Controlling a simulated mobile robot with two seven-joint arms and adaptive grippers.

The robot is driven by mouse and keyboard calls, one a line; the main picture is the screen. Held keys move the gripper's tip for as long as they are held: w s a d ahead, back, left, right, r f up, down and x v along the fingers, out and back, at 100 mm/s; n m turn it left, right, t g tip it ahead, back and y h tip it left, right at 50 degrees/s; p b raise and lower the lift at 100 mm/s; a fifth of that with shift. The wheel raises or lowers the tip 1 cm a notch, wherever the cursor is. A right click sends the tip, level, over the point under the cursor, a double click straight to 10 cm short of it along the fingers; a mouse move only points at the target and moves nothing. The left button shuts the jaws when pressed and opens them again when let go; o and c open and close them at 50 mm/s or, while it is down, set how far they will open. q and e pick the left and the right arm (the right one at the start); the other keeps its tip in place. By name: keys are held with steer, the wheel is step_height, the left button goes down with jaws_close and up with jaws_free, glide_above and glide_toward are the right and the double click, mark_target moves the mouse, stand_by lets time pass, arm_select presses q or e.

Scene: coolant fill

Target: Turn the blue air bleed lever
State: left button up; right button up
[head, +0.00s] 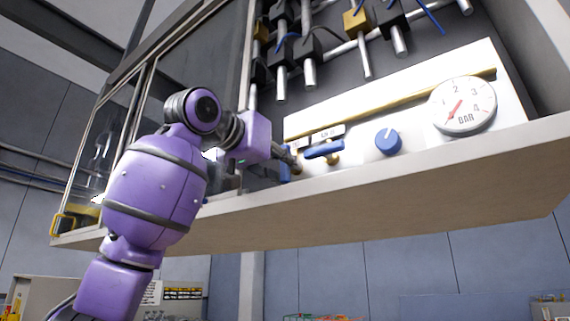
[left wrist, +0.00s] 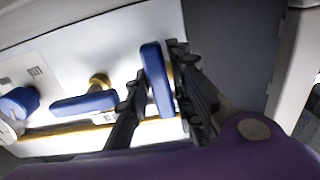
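An upright blue lever (left wrist: 156,80) shows in the left wrist view, between the two fingers of my left gripper (left wrist: 160,88). The fingers stand apart on either side of it, with narrow gaps showing; firm contact cannot be made out. In the head view my left gripper (head: 290,158) is at the left end of the white panel, and this blue lever (head: 285,166) is mostly hidden behind it. A second blue lever (head: 324,149) on a brass valve lies roughly level just to the right, apart from the gripper. I cannot read which label belongs to which lever. My right gripper is not in view.
A blue round knob (head: 388,141) and a pressure gauge (head: 463,105) sit further right on the panel (head: 420,130). A yellow pipe runs above them. The cabinet's bottom ledge (head: 400,190) juts out below. A glass door (head: 110,140) stands behind my left arm.

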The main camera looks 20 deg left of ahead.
arm_select(q)
steer(key=shift+o, duration=0.8)
steer(key=shift+s, duration=0.1)
steer(key=v, duration=1.2)
